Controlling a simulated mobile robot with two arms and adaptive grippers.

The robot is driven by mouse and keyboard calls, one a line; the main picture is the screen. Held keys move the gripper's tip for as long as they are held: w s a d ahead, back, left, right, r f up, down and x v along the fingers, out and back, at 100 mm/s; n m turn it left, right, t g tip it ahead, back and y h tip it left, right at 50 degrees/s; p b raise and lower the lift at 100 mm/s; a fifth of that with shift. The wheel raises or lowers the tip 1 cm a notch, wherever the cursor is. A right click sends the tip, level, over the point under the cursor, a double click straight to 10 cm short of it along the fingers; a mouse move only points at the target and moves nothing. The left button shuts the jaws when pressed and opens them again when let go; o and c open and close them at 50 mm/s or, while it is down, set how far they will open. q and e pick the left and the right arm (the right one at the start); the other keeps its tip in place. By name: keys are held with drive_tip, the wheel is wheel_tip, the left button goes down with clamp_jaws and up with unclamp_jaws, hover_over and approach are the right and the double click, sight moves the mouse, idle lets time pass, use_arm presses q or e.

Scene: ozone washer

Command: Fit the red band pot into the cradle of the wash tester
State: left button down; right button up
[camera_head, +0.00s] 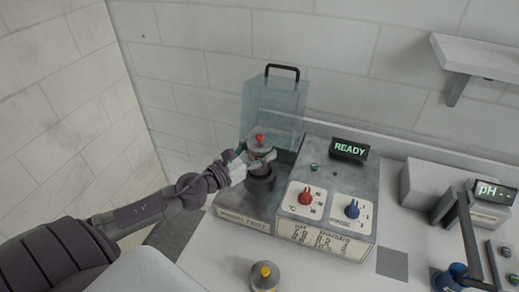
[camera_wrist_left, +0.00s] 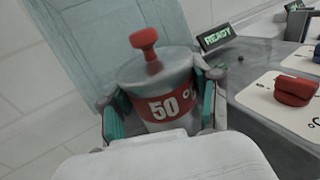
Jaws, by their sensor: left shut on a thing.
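The red band pot (camera_head: 259,146) is grey with a red knob on its lid. In the left wrist view the pot (camera_wrist_left: 165,88) shows its red band marked "50". My left gripper (camera_head: 250,155) is shut on it, with teal pads on both sides of the pot in the left wrist view (camera_wrist_left: 165,105). The wash tester (camera_head: 325,235) stands below and to the right. Its dark round cradle (camera_head: 261,182) is directly under the pot in the head view. The gap between pot bottom and cradle is hard to judge. My right gripper is out of view.
A clear raised cover with a black handle (camera_head: 272,95) stands behind the cradle. The tester has a red knob (camera_head: 305,195), a blue knob (camera_head: 351,208) and a READY display (camera_head: 349,149). A yellow-topped pot (camera_head: 264,275) stands in front. A pH meter (camera_head: 490,205) is at right.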

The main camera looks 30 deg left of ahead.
sight(252, 171)
use_arm(q)
drive_tip(key=shift+f+b, duration=2.75)
drive_tip(key=shift+f, duration=0.1)
drive_tip(key=shift+c, duration=1.5)
unclamp_jaws()
drive_tip(key=shift+o, duration=0.7)
drive_tip(key=shift+s+f, duration=0.1)
drive_tip(key=shift+f, duration=0.1)
drive_tip(key=v, duration=1.2)
drive_tip(key=shift+r, duration=0.25)
drive_tip(key=shift+f, duration=0.1)
